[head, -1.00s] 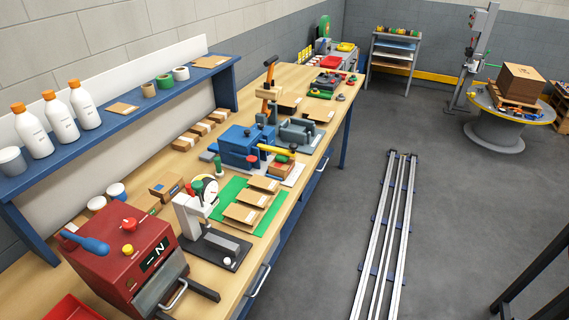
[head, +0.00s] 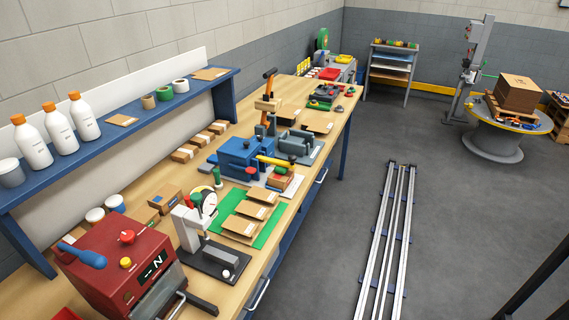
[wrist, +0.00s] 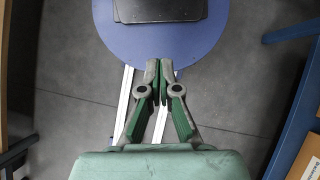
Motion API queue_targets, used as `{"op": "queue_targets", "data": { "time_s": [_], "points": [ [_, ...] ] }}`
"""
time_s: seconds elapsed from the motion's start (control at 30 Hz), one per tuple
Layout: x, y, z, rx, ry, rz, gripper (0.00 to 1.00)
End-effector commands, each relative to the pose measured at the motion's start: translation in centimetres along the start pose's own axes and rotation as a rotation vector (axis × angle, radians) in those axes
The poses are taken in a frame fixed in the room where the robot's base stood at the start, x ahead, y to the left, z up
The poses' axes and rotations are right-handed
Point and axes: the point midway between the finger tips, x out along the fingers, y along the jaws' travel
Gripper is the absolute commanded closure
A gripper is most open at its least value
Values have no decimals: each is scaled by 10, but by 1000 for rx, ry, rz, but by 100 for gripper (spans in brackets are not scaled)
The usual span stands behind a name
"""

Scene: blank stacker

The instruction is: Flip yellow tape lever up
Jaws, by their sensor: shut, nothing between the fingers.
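A yellow-handled lever (head: 275,162) lies close to level on a blue bench machine (head: 240,155), near the middle of the workbench in the head view. It is the clearest yellow lever in sight, but I cannot tell for certain that it is the tape lever. My gripper (wrist: 154,82) shows only in the wrist view, with green and grey fingers shut together and empty. It hangs above the floor rails, clear of the bench, and touches nothing visible. The lever is not visible in the wrist view.
The workbench (head: 180,135) also carries a red machine (head: 120,262), a dial gauge press (head: 195,225), a green mat (head: 262,236) with cardboard pieces and an orange-handled tool (head: 268,95). Bottles stand on the blue shelf (head: 108,140). Floor rails (head: 392,240) run beside the bench with open floor right of them.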

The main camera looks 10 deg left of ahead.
Motion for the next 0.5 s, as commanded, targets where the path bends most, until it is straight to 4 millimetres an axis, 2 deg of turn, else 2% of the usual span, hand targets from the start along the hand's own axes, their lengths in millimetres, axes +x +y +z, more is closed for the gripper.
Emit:
{"op": "queue_targets", "data": {
  "time_s": [0.13, 0.23, 0.37, 0.5],
  "points": [
    [-6, 1, -16, 4, 28, -3, 100],
    [-16, 2, -39, 8, 65, -6, 100],
    [-37, -4, -84, 24, 129, -46, 100],
    [-70, -21, -138, 62, 200, -151, 100]
  ]
}}
